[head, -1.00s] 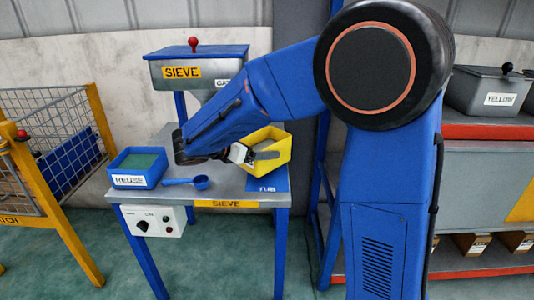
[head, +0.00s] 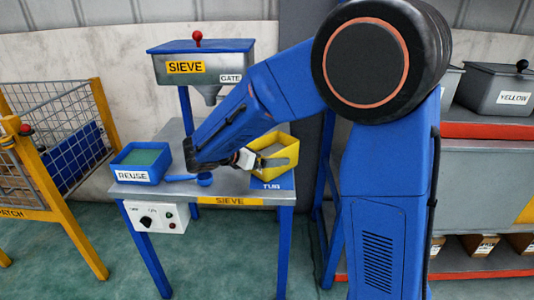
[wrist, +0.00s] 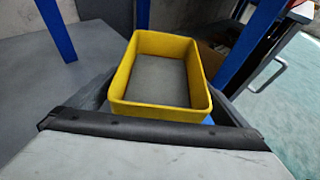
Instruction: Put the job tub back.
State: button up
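The job tub is a yellow open-topped tub (head: 268,142) above the front right of the sieve table. It fills the middle of the wrist view (wrist: 157,113), upright enough to show a grey inside. My gripper (head: 276,161) reaches in from the left, with a grey finger across the tub's near side. In the wrist view dark fingers lie along both sides of the tub, and it is shut on it. A blue mat marked TUB (head: 272,184) shows below the tub, partly covered. Whether the tub's base touches the mat is hidden.
A blue REUSE box (head: 134,177) with green content stands left on the table (head: 215,190). A blue scoop (head: 204,180) lies by my wrist, partly hidden. The sieve hopper (head: 206,67) overhangs behind. A yellow-framed mesh cage (head: 100,120) stands left; a shelf (head: 480,131) stands right.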

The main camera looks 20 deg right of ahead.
jog(key=shift+r, duration=0.1)
jog(key=shift+s+a+r, duration=0.1)
jog(key=shift+a+r, duration=0.05)
jog(key=shift+a, duration=0.05)
jog(key=v, duration=1.1)
jog(key=shift+a+r, duration=0.2)
jog(key=shift+s+a, duration=0.1)
jog(key=shift+s, duration=0.05)
